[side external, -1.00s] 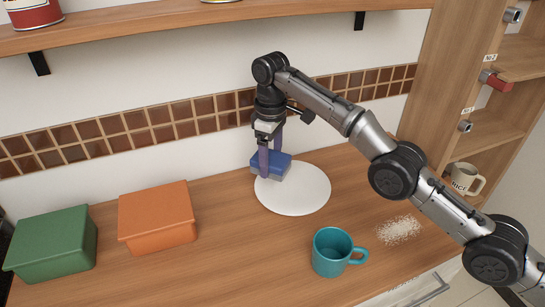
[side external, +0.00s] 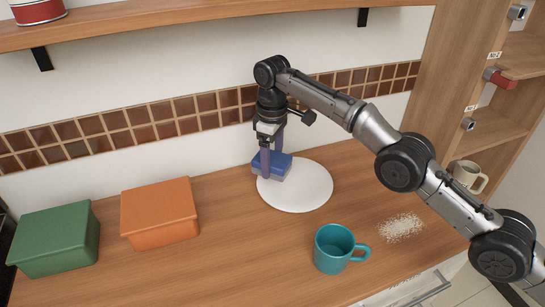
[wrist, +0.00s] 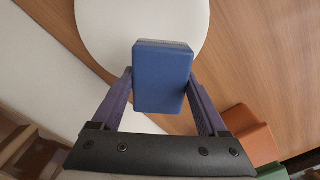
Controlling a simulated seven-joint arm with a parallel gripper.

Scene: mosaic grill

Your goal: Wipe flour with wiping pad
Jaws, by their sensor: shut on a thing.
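My gripper (side external: 272,164) is shut on the blue wiping pad (side external: 272,170), with one purple finger on each side of it. The pad also shows between the fingers in the wrist view (wrist: 162,80). It is at the back-left edge of the round white plate (side external: 305,190); I cannot tell whether it touches the plate. The flour (side external: 401,228) is a pale scattered patch on the wooden counter, to the right of the teal mug. The flour is not seen in the wrist view.
A teal mug (side external: 333,250) stands on the counter (side external: 245,250) between plate and front edge. An orange box (side external: 160,210) and a green box (side external: 55,240) are at the left. A white mug (side external: 466,176) sits at the right by the shelf unit. A wall shelf (side external: 200,22) runs above.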

